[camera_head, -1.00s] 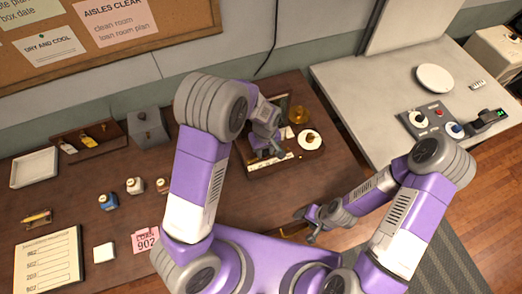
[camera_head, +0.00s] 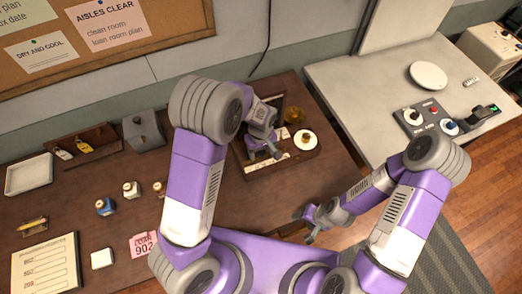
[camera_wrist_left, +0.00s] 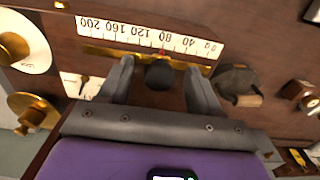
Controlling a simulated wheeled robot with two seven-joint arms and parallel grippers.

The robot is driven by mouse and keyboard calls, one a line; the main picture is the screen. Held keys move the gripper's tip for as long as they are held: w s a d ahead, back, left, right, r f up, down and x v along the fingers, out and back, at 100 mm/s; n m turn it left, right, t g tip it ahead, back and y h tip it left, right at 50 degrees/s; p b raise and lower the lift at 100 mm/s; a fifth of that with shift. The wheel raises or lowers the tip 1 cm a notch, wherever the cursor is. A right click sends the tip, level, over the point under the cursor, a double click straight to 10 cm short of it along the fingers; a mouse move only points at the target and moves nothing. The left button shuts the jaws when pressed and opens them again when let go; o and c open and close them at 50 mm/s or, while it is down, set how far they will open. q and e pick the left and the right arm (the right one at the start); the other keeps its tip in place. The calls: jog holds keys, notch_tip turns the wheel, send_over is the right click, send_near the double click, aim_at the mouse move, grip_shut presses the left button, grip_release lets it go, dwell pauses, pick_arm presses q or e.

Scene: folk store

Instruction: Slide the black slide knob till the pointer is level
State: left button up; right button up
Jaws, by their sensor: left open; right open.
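The black slide knob (camera_wrist_left: 160,75) sits on a brass rail (camera_wrist_left: 110,52) beside a white scale strip (camera_wrist_left: 150,35) numbered 0 to 200. A small red mark on the strip shows just above the knob, near 80. My left gripper (camera_wrist_left: 158,70) is open, one finger on each side of the knob, with gaps visible. In the head view the left gripper (camera_head: 265,152) is over the wooden balance base (camera_head: 252,170). A small white panel with a dark mark (camera_wrist_left: 84,84) is partly hidden by the left finger; I cannot tell the pointer's tilt. My right gripper (camera_head: 306,224) is open and empty near the table's front edge.
A white dish with a brass piece (camera_head: 306,140) and a brass part (camera_head: 294,115) stand right of the gripper. A dark rounded object (camera_wrist_left: 236,80) is close to the right finger.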

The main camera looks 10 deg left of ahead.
pick_arm(q)
jog(key=shift+r+p, duration=2.65)
jog(key=shift+r, duration=0.9)
